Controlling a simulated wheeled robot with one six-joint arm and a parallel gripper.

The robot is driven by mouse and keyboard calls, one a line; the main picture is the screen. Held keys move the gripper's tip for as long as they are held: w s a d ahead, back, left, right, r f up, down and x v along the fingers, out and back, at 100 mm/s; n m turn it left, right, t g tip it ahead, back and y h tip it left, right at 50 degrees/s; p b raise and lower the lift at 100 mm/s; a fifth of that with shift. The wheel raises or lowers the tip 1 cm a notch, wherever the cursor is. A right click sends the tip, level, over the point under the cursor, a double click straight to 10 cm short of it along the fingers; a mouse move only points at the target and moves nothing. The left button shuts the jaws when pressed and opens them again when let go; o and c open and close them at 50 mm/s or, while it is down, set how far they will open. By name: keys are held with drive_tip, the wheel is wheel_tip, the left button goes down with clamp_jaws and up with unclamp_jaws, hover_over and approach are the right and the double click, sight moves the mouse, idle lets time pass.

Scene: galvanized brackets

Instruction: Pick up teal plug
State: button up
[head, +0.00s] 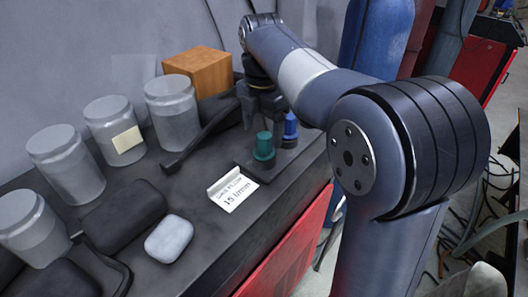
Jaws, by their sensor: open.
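The teal plug (264,146) stands upright on a small dark base near the right edge of the dark bench top. A blue plug (290,127) stands just behind it to the right. My gripper (262,118) points down from my arm, close above and behind the teal plug, with its fingers apart. Whether a finger touches either plug I cannot tell. The lower part of the gripper is dark and partly blends with the things behind it.
A white card (232,190) reading 15 l/min lies in front of the teal plug. Several grey jars line the wall at left. An orange-brown box (198,72) stands behind. A dark hammer-like tool (200,135) and a pale block (169,238) lie on the bench (215,235).

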sight(265, 148)
drive_tip(key=f, duration=0.4)
drive_tip(key=shift+d+f+p, duration=0.25)
drive_tip(key=shift+f+p, duration=0.15)
drive_tip(key=shift+c, duration=0.4)
drive_tip(key=c, duration=1.1)
drive_tip(key=shift+c, duration=0.2)
